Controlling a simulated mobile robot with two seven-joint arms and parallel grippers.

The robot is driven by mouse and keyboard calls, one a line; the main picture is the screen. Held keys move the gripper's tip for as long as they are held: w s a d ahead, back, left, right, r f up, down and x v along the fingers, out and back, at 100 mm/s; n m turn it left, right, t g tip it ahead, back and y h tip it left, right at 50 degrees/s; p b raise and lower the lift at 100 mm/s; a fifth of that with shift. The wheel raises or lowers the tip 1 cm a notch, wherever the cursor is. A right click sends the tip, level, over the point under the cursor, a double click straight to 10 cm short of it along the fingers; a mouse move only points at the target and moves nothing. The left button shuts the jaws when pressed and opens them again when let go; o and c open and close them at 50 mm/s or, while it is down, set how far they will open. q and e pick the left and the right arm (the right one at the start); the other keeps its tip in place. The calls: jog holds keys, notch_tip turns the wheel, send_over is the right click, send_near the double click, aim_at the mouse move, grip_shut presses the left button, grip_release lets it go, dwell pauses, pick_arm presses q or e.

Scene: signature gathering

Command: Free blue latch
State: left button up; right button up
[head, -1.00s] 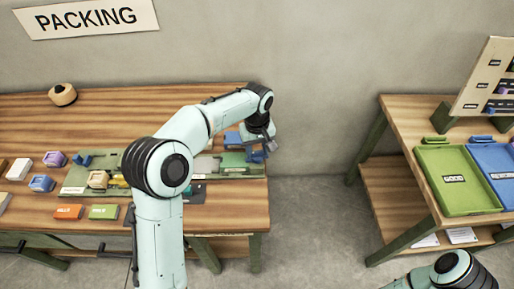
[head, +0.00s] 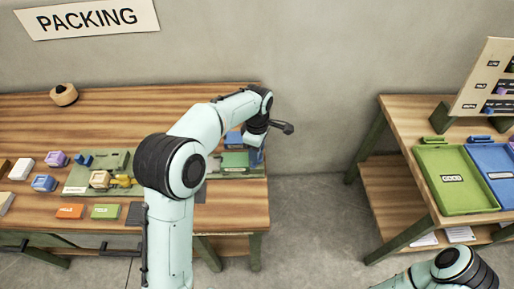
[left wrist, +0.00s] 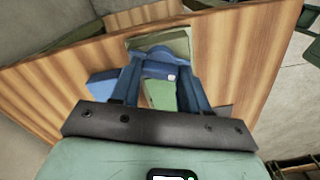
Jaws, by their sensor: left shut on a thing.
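My left gripper (left wrist: 160,66) shows in the left wrist view at the right end of the packing table. Its two dark blue fingers are closed on a blue piece, the blue latch (left wrist: 156,53), which sits by a pale green base. A green block (left wrist: 158,94) shows between the fingers. In the head view my left arm reaches over this end of the table, and its wrist hides much of the gripper and latch. A bit of blue (head: 256,158) shows beside the green block (head: 235,160). My right gripper is out of view.
The packing table (head: 150,97) holds several small coloured blocks, an orange block (head: 70,211) and a round wooden item (head: 64,94). Another table at right bears a green tray (head: 453,181) and a blue tray (head: 497,168). Open floor (head: 315,215) lies between the tables.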

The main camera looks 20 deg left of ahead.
pick_arm(q)
jog(key=shift+n, duration=2.2)
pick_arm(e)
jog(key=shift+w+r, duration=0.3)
pick_arm(q)
jog(key=o, duration=1.1)
jog(key=shift+c, duration=0.2)
notch_tip(320, 180, up, 13)
jog(key=p, duration=0.2)
jog(key=shift+r, duration=0.2)
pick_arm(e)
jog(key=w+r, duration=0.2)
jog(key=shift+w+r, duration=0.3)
